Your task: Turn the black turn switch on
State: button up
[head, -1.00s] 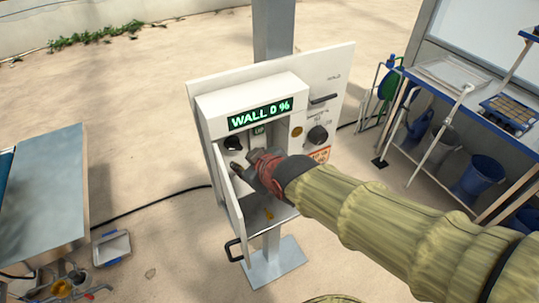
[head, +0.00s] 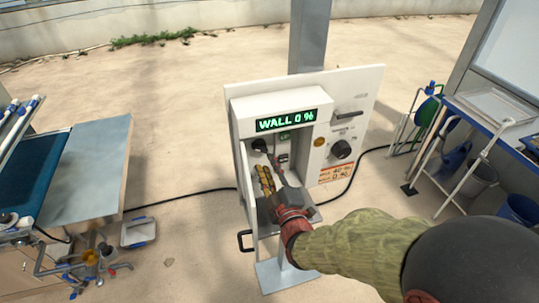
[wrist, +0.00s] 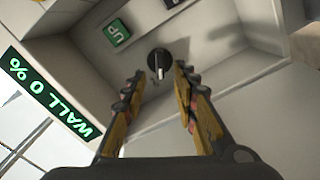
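A black turn switch (wrist: 158,64) with a pale pointer bar sits on the back wall of the open white control box (head: 270,101). In the head view the switch (head: 259,145) is small, at the upper left of the recess. My gripper (wrist: 159,72) is open and empty, its fingers reaching into the box. In the wrist view the switch shows between and just beyond the fingertips; I cannot tell whether they touch it. In the head view my gripper (head: 267,172) comes from the lower right, its fingertips just below the switch.
A green display (head: 286,121) reads "WALL 0 %". A green UP button (wrist: 117,32) is beside the switch. The box's door (head: 248,190) hangs open at left. Another black knob (head: 341,149) and a lever handle (head: 350,114) are on the outer panel at right.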

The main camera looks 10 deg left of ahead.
aim_at(262, 151)
jog(key=x, duration=0.6)
jog(key=shift+d, duration=0.1)
jog(key=shift+c, duration=1.3)
jog(key=c, duration=0.4)
grip_shut()
